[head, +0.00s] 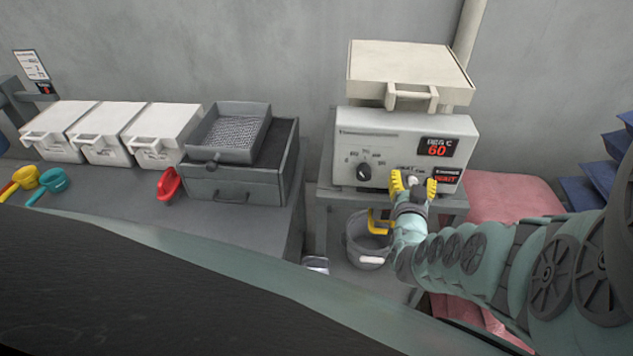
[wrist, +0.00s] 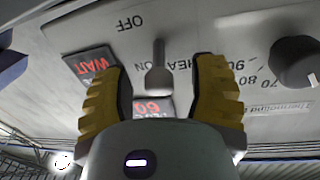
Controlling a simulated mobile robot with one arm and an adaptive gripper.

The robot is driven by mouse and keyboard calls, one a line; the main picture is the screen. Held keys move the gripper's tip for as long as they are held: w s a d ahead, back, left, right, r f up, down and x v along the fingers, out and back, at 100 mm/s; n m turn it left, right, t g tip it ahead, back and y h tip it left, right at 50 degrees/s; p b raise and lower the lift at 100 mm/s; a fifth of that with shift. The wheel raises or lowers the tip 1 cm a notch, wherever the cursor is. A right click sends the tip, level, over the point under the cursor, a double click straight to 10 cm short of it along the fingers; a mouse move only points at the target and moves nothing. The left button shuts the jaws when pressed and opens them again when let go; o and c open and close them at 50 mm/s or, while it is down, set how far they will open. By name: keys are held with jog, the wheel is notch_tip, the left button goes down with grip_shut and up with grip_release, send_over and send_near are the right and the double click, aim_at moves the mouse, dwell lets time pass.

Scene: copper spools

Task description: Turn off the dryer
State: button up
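The dryer (head: 400,135) is a white box on a grey stand, with a closed lid on top. Its front shows a red 60 display (head: 437,148), a red WAIT display (head: 446,177) and a dark knob (head: 364,172). My gripper (head: 414,186) has yellow fingers and is at the lower front of the panel. In the wrist view, the panel appears upside down. A grey toggle lever (wrist: 158,72) shows between the spread fingers of my gripper (wrist: 157,84), with gaps on both sides. OFF is printed near its upper end in that picture; the HEAT ON label is partly hidden.
A grey bucket (head: 362,240) with a yellow item hangs or stands below the dryer. A grey drawer box (head: 230,185) with a mesh tray is on the left bench, beside white boxes (head: 165,132) and coloured scoops (head: 169,184). Pink sacks (head: 510,198) lie at right.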

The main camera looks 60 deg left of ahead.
grip_shut()
